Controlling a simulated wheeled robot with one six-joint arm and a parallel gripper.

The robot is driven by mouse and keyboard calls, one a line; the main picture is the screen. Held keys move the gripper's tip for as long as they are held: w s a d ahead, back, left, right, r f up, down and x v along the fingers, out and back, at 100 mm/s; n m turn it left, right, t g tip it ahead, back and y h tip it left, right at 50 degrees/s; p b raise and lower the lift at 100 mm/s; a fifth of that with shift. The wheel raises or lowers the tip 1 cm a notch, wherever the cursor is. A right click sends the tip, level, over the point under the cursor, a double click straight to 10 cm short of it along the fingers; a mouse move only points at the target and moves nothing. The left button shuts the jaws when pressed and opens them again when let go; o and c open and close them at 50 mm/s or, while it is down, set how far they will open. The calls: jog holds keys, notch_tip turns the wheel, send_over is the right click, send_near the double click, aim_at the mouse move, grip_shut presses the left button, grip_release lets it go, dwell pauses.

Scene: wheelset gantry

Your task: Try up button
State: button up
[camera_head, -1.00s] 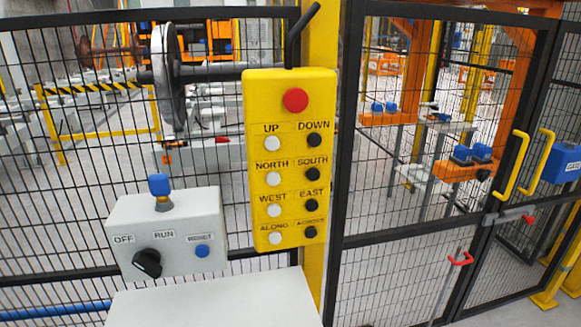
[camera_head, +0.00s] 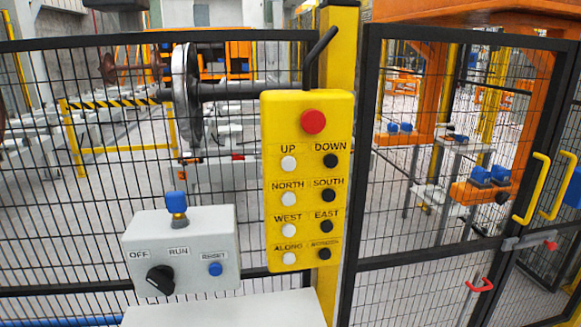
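A yellow control pendant (camera_head: 306,220) hangs upright in front of the yellow post, in the middle of the head view. Its white UP button (camera_head: 289,163) is at the upper left of the button rows, under the label UP. The black DOWN button (camera_head: 330,161) is to its right. A red button (camera_head: 313,122) sits above them. White buttons run down the left column and black ones down the right, labelled NORTH, SOUTH, WEST, EAST and ALONG; the last label is too small to read. Nothing covers the pendant. My gripper is not in view.
A grey box (camera_head: 205,243) with a black OFF/RUN knob (camera_head: 160,280), blue RESET button (camera_head: 215,269) and blue-topped fitting stands left of the pendant. A pale surface (camera_head: 225,312) lies below. Black mesh fencing (camera_head: 90,200) and a gate with yellow handles (camera_head: 538,188) close off the machinery behind.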

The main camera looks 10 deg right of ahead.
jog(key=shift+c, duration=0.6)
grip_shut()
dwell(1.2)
